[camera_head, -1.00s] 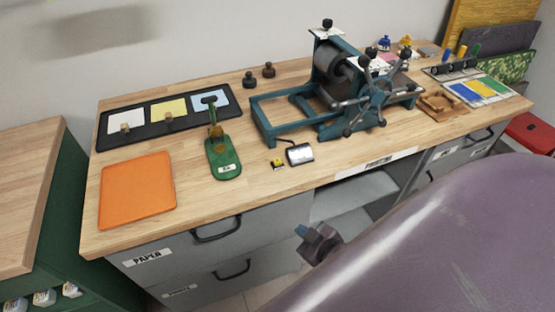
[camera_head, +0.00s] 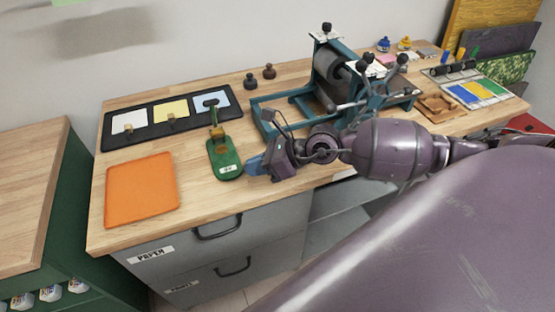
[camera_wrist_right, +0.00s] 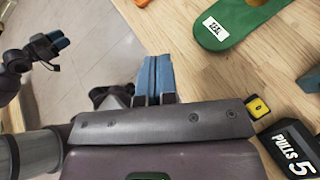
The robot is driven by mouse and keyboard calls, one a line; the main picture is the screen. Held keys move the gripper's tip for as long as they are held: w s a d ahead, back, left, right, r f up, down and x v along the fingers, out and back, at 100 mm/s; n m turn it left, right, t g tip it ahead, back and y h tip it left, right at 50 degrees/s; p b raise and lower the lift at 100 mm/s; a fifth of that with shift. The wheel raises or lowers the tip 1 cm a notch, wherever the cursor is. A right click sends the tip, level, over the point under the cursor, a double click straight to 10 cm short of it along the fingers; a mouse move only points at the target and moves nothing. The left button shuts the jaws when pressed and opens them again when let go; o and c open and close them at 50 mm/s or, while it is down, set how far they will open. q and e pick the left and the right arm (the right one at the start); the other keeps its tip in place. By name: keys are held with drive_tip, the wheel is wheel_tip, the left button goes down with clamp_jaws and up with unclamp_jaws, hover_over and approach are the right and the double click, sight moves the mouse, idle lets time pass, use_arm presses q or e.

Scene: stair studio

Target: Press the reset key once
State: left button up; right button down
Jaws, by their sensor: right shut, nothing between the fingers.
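The reset key (camera_wrist_right: 258,107) is a small yellow block with a dark mark, lying on the wooden bench beside a dark counter (camera_wrist_right: 292,150) that reads "PULLS 5". My right gripper (camera_head: 254,166) is over the bench's front part in the head view and hides the key and counter there. In the right wrist view its blue fingers (camera_wrist_right: 155,78) are shut and empty, to the left of the key and apart from it. My left gripper (camera_wrist_right: 58,42) shows at the left edge of the right wrist view, over the floor; its jaw state is unclear.
A green holder (camera_head: 225,160) stands just left of my right gripper. The teal press (camera_head: 300,95) is behind it. An orange mat (camera_head: 141,188) and a black tray (camera_head: 150,121) lie left. Bare bench top lies between the mat and the green holder.

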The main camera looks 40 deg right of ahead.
drive_tip(key=w+d+r+n+h, duration=0.3)
drive_tip(key=w+d+n+h, duration=0.1)
drive_tip(key=d, duration=0.5)
drive_tip(key=shift+w+d+r+n+t+h, duration=0.15)
drive_tip(key=shift+w+r+n+t+h, duration=0.2)
drive_tip(key=shift+n+h, duration=0.65)
drive_tip(key=shift+s+f, duration=0.1)
